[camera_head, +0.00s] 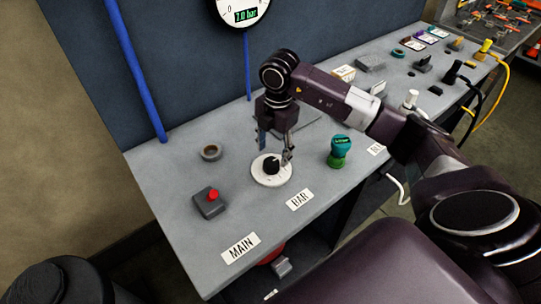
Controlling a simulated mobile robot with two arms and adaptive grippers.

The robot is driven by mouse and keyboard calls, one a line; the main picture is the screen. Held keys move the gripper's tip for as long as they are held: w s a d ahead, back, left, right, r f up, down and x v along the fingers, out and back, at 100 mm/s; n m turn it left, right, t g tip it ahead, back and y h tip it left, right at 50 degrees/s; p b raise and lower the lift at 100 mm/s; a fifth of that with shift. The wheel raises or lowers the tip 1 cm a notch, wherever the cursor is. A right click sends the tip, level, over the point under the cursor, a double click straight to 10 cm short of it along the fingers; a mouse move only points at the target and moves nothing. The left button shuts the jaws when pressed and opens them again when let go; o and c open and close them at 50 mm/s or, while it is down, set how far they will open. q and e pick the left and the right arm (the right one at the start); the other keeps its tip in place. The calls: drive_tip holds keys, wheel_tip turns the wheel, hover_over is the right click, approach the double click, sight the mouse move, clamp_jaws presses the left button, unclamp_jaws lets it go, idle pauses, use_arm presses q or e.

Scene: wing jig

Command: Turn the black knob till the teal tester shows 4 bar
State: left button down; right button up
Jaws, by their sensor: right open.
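The black knob (271,166) sits on a round white dial plate on the grey bench, behind the label BAR (299,199). My right gripper (275,153) points down just over the knob, its fingers open on either side of it. I cannot tell whether a finger touches the knob. My left gripper is not in view.
A grey box with a red button (211,197) stands near the label MAIN (240,248). A dark ring (210,152) lies behind it. A round gauge (241,12) hangs on the blue wall; its first digit is unclear. Small parts and cables fill the bench's far right.

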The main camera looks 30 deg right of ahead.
sight(272, 162)
wheel_tip(272, 162, down, 4)
drive_tip(key=shift+w+r+p, duration=0.1)
drive_tip(key=shift+r+p, duration=0.05)
drive_tip(key=shift+p, duration=0.3)
drive_tip(key=shift+w+a+f, duration=0.1)
drive_tip(key=shift+f, duration=0.35)
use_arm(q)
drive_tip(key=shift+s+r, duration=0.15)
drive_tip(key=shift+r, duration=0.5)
use_arm(e)
drive_tip(key=c, duration=1.2)
